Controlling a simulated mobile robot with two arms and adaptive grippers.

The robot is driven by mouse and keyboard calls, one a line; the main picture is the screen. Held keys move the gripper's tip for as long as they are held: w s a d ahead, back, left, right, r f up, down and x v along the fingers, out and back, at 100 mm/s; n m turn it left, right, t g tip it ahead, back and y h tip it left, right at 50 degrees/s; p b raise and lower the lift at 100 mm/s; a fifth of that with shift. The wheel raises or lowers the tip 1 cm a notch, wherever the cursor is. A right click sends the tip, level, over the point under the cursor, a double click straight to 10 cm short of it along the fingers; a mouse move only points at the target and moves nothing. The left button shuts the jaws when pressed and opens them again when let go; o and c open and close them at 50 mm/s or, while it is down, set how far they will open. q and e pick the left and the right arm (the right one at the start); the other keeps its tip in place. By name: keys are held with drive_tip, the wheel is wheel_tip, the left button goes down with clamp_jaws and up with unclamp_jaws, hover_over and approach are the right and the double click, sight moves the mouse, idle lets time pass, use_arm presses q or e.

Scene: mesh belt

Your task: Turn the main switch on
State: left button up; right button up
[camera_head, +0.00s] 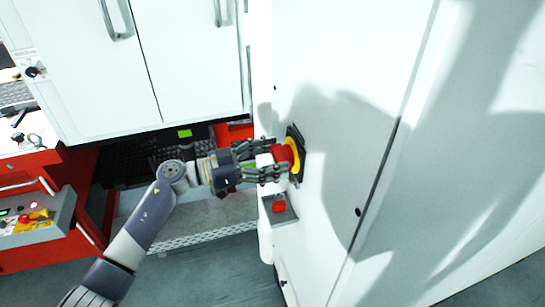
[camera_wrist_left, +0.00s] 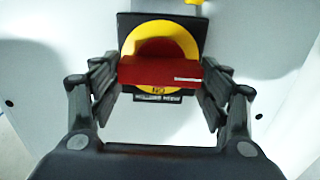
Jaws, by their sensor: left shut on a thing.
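The main switch is a red handle (camera_head: 283,155) on a yellow disc (camera_head: 294,153) with a black square plate (camera_head: 300,150), fixed to the side of a white cabinet. In the left wrist view the red handle (camera_wrist_left: 160,72) lies crosswise over the yellow disc (camera_wrist_left: 184,38). My left gripper (camera_head: 276,161) comes from the left and is shut on the red handle, one finger at each end of it in the left wrist view (camera_wrist_left: 160,85). My right gripper is not in view.
White doors (camera_head: 180,60) hang above left. A red control console (camera_head: 35,218) stands at the left. Grey floor (camera_head: 215,270) is open at the bottom.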

use_arm(q)
drive_tip(key=shift+m, duration=1.3)
drive_tip(key=m+b, duration=0.1)
drive_tip(key=m, duration=0.1)
drive_tip(key=shift+s+m, duration=0.1)
drive_tip(key=shift+m, duration=0.2)
drive_tip(key=m+b, duration=0.1)
drive_tip(key=m, duration=0.1)
drive_tip(key=shift+f+m, duration=0.1)
drive_tip(key=shift+m, duration=0.3)
drive_tip(key=m+b, duration=0.1)
drive_tip(key=m, duration=0.1)
drive_tip(key=m+b, duration=0.1)
drive_tip(key=m, duration=0.1)
drive_tip(key=shift+s+f+m+b, duration=0.15)
drive_tip(key=shift+m+b, duration=0.15)
drive_tip(key=shift+b, duration=0.1)
drive_tip(key=m+b, duration=0.2)
drive_tip(key=m, duration=0.1)
drive_tip(key=shift+d+f+m+b, duration=0.1)
drive_tip(key=shift+m+b, duration=0.25)
drive_tip(key=shift+m, duration=0.05)
drive_tip(key=shift+m+b, duration=0.5)
drive_tip(key=shift+m, duration=0.3)
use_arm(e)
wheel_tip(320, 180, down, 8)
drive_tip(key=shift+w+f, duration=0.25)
